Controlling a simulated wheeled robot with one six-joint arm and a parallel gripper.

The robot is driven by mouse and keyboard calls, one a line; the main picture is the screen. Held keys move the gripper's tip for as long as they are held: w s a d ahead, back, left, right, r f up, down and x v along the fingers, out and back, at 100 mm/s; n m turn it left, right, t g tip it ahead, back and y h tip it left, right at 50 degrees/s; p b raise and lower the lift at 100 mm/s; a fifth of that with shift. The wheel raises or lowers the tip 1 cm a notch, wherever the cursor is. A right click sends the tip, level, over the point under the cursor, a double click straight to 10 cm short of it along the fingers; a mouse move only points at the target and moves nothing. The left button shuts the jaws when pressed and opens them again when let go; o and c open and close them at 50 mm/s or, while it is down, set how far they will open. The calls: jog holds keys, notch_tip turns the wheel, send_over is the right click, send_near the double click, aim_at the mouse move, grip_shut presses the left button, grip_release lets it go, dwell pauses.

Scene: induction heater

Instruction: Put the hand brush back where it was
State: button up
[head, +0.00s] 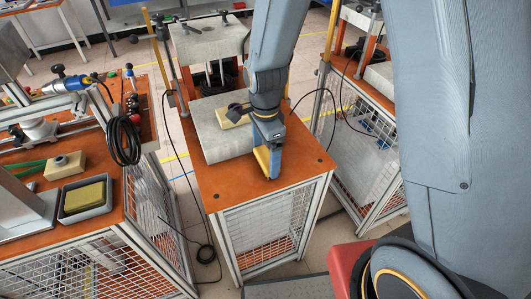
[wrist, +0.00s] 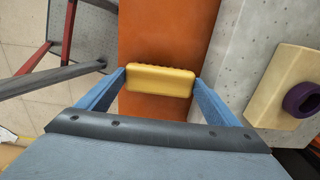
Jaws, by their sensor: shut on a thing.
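The hand brush is a yellow block with a dark bristle edge. In the wrist view the brush (wrist: 160,80) lies across between my two blue fingers, one at each end. My gripper (wrist: 160,84) is shut on it, above the orange table top. In the head view my gripper (head: 268,162) points down over the front part of the orange table (head: 230,188), with the yellow brush (head: 261,159) partly hidden by the fingers. I cannot tell whether the brush touches the table top.
A grey concrete block (head: 213,142) lies just behind my gripper, bearing a tan block with a dark knob (head: 233,117). Free orange surface lies at the table's front. The left bench holds a grey tray (head: 67,215) with a yellow pad and a tan knobbed block (head: 60,172).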

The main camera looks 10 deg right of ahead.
aim_at(265, 157)
jog(key=shift+f, duration=0.1)
jog(key=o, duration=0.7)
jog(key=shift+o, duration=0.2)
notch_tip(265, 157, up, 12)
jog(key=b, duration=0.3)
jog(key=s+d+f+n, duration=0.1)
jog(key=s+d+n, duration=0.2)
jog(key=d+n, duration=0.3)
jog(key=s+d+f+n+t, duration=0.1)
jog(key=s+d+f+n, duration=0.1)
jog(key=s+d+n, duration=0.2)
jog(key=d+n, duration=0.3)
jog(key=n, duration=0.1)
jog(key=shift+s+n, duration=0.25)
jog(key=shift+n, duration=0.15)
jog(key=shift+f, duration=0.3)
